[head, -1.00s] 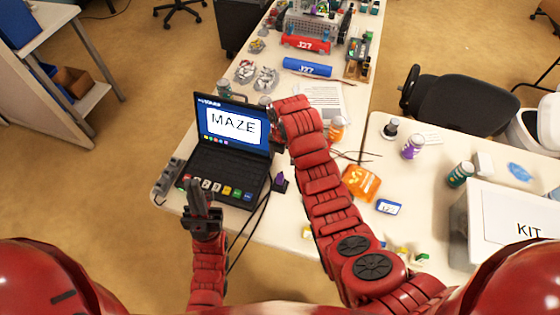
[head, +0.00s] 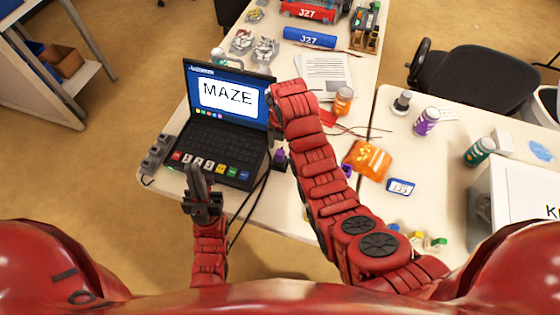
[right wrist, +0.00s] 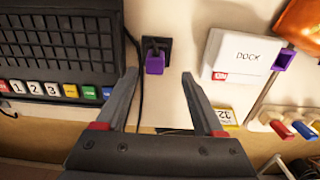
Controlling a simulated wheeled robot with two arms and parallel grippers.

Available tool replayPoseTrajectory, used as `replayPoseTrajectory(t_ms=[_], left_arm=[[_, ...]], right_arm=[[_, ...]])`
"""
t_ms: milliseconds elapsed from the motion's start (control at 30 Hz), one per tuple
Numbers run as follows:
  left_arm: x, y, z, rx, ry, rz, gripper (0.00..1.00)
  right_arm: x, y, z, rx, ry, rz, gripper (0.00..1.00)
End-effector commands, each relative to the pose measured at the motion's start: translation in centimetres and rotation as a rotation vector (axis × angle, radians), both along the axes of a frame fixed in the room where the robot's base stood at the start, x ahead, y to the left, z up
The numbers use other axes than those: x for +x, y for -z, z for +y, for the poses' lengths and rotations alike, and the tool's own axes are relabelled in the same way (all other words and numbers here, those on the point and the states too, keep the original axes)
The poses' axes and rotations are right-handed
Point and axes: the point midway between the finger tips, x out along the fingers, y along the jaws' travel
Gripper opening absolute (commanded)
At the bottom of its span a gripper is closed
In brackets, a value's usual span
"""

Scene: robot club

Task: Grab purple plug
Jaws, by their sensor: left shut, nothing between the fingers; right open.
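The purple plug (head: 280,155) sits at the laptop's right side, near the table's front edge. In the right wrist view the purple plug (right wrist: 155,63) is upright in the picture against a small black block (right wrist: 156,44), with a dark cable running beside it. My right gripper (right wrist: 159,76) is open and empty, its fingertips on either side of the plug's near end in the picture, apart from it. In the head view my right forearm hides that gripper. My left gripper (head: 195,176) is shut and empty in front of the laptop's left part.
The open laptop (head: 228,110) stands left of the plug. A white box marked DOCK (right wrist: 239,55) and a purple socket-like piece (right wrist: 285,60) lie to the right. An orange pouch (head: 367,159), a purple bottle (head: 426,121) and a white bin (head: 510,190) are further right.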

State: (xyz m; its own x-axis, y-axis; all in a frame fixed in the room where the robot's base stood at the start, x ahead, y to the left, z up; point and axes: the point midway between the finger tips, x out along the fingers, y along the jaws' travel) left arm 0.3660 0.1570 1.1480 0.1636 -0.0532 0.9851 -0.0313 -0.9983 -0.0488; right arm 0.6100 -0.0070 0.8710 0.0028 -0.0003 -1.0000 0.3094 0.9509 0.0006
Motion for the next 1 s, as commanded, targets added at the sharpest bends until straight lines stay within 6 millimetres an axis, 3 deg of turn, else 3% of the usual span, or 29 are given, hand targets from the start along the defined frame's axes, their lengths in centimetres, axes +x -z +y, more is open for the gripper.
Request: replayPoseTrajectory(t_ms=[167, 367, 600, 867, 1000], left_arm=[[0.0, -1.1, 0.0, 0.000, 0.000, -0.001, 0.00], [0.0, -2.8, 0.0, 0.000, 0.000, 0.000, 0.00], [0.0, -3.2, 0.0, 0.000, 0.000, 0.000, 0.00], [0.0, -3.2, 0.0, 0.000, 0.000, -0.001, 0.00], [0.0, -3.2, 0.0, 0.000, 0.000, 0.000, 0.00]], right_arm=[[-0.1, 0.7, 0.2, -0.002, 0.000, 0.007, 0.70], [-0.1, 2.9, 0.7, -0.001, -0.002, 0.007, 0.70], [0.2, 4.9, 0.7, 0.001, 0.000, 0.000, 0.70], [0.1, 5.2, 0.7, 0.001, 0.001, 0.001, 0.70], [0.1, 5.2, 0.7, 0.001, 0.001, 0.001, 0.48]])
